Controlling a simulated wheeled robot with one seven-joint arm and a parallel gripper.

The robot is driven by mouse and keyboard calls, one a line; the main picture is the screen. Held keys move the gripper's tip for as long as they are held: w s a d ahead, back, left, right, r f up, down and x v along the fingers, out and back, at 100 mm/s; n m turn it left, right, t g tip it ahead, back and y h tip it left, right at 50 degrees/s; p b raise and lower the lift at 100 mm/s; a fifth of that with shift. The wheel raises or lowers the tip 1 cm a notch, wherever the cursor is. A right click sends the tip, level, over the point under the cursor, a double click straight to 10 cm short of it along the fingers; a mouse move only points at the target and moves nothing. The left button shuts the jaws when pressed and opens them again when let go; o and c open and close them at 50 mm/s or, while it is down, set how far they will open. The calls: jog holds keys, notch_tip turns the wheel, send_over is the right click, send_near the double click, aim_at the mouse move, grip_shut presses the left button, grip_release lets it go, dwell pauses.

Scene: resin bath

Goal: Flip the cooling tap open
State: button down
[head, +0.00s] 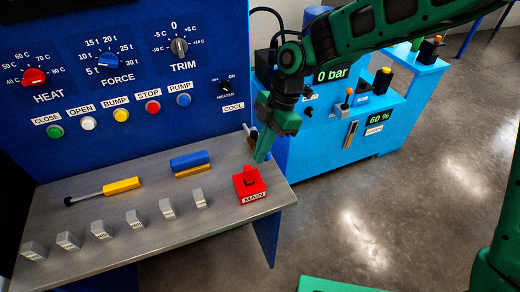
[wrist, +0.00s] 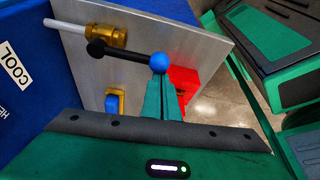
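The cooling tap shows in the wrist view as a brass body (wrist: 105,37) on a pale pipe, with a black lever (wrist: 125,53) ending in a blue knob (wrist: 159,62). The lever points right, away from the pipe. In the head view the tap (head: 251,132) is mostly hidden behind my gripper (head: 262,157), below the COOL label (head: 233,106). My gripper's green fingers (wrist: 162,82) look closed together, pointing down over the console's right end. In the wrist view their tips appear right by the blue knob; I cannot tell whether they touch it.
A red MAIN switch (head: 249,184) stands on the grey console shelf (head: 230,222) just below my fingers. A blue bar on a yellow base (head: 190,162) and a yellow-handled lever (head: 121,186) lie left. A light-blue cabinet (head: 312,150) stands behind. Open floor lies right.

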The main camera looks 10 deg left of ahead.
jog(key=shift+w+d, duration=0.15)
notch_tip(320, 180, up, 10)
jog(key=shift+s+a, duration=0.25)
jog(key=shift+a, duration=0.05)
dwell(0.3)
